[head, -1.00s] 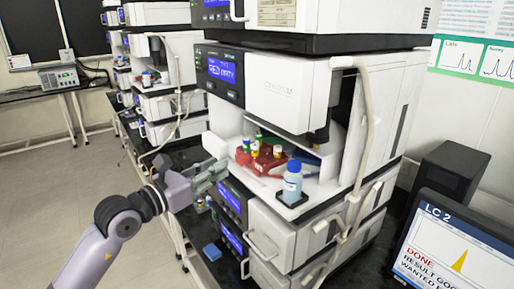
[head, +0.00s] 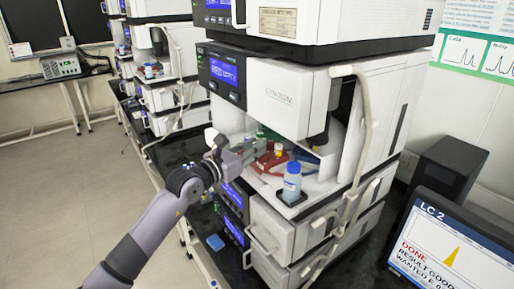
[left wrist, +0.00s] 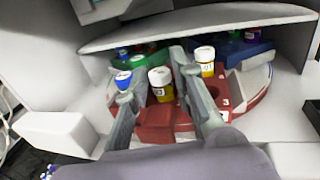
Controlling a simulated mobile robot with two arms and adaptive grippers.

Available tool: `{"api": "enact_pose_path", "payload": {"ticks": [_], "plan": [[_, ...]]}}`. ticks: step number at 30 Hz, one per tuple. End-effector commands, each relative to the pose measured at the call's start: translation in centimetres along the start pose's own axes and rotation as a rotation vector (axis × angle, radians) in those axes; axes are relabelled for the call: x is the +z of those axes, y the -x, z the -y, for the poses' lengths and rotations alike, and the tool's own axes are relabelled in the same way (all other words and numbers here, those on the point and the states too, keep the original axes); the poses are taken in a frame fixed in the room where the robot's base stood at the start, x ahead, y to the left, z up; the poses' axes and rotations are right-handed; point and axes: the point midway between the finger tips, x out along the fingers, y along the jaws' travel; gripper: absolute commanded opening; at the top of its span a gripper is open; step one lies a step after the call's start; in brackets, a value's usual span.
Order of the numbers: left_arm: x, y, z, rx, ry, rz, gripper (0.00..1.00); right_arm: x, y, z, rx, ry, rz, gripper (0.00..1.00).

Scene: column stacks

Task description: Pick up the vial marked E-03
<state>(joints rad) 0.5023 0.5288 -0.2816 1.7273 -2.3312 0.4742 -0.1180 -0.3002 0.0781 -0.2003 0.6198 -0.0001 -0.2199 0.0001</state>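Several capped vials stand in a red rack (left wrist: 162,134) inside the open bay of the analyser. A yellow vial with a white cap (left wrist: 161,92) stands between the two fingers of my left gripper (left wrist: 158,72), which is open. Whether the fingers touch it I cannot tell. Another white-capped yellow vial (left wrist: 205,63) is just right of the right finger. A blue-capped vial (left wrist: 123,82) is by the left finger. No marking E-03 is legible. In the head view my left gripper (head: 257,149) reaches into the bay and hides part of the rack (head: 270,164). My right gripper is not in view.
A blue-capped bottle (head: 292,182) stands on a dark pad at the bay's front right. The analyser's upper unit (head: 285,98) overhangs the bay. A monitor (head: 450,240) reads LC 2, DONE.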

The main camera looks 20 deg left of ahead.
Motion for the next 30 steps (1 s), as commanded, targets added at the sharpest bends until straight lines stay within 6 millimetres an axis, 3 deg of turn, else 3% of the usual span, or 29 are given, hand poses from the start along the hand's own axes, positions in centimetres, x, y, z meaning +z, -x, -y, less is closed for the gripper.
{"api": "enact_pose_path", "payload": {"ticks": [5, 15, 24, 30], "plan": [[0.0, 0.0, 0.0, 0.0, -0.001, 0.0, 0.23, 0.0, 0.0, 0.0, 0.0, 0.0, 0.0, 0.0], [0.0, 0.0, 0.0, 0.0, -0.001, 0.0, 0.01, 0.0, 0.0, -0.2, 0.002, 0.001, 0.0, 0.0], [0.2, 0.0, 0.0, 0.0, -0.001, 0.0, 0.0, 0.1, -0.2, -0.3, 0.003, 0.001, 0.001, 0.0], [2.0, 0.0, 0.0, 0.0, -0.003, 0.005, 0.0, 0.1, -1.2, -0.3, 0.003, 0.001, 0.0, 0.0]]}}
